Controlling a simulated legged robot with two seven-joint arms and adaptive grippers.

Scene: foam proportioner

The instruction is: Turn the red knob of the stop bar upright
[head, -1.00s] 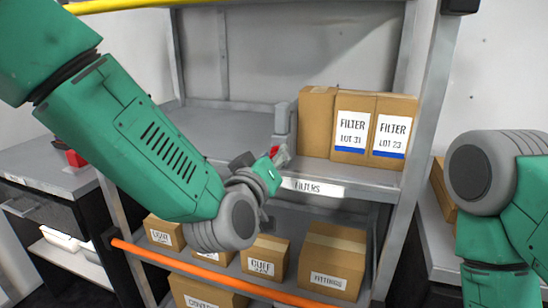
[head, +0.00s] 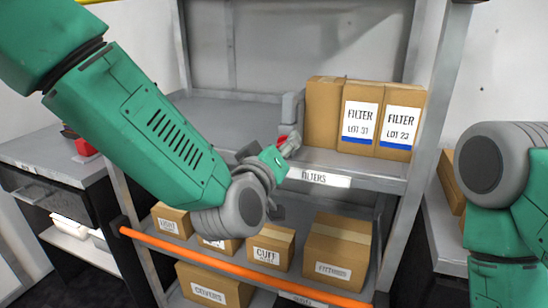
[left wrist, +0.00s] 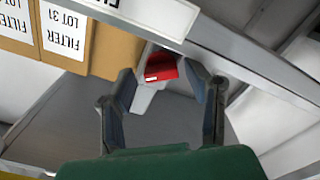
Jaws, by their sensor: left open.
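The red knob (head: 282,140) sits at a grey upright fitting (head: 292,107) by the left side of the filter boxes on the upper shelf. In the head view my left gripper (head: 289,147) is in front of it and partly hides it. In the left wrist view the red knob (left wrist: 162,67) shows between the two spread fingers of my left gripper (left wrist: 165,73), with a gap on each side. It bears a small pale mark. I cannot tell how deep the fingers reach around it. My right gripper is out of view; only my right arm shows.
Filter boxes (head: 359,118) stand right of the knob, and also show in the wrist view (left wrist: 65,30). The shelf's front edge (head: 372,186) lies below the gripper. An orange bar (head: 240,273) crosses before lower boxes. The upper shelf's left part (head: 225,108) is clear.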

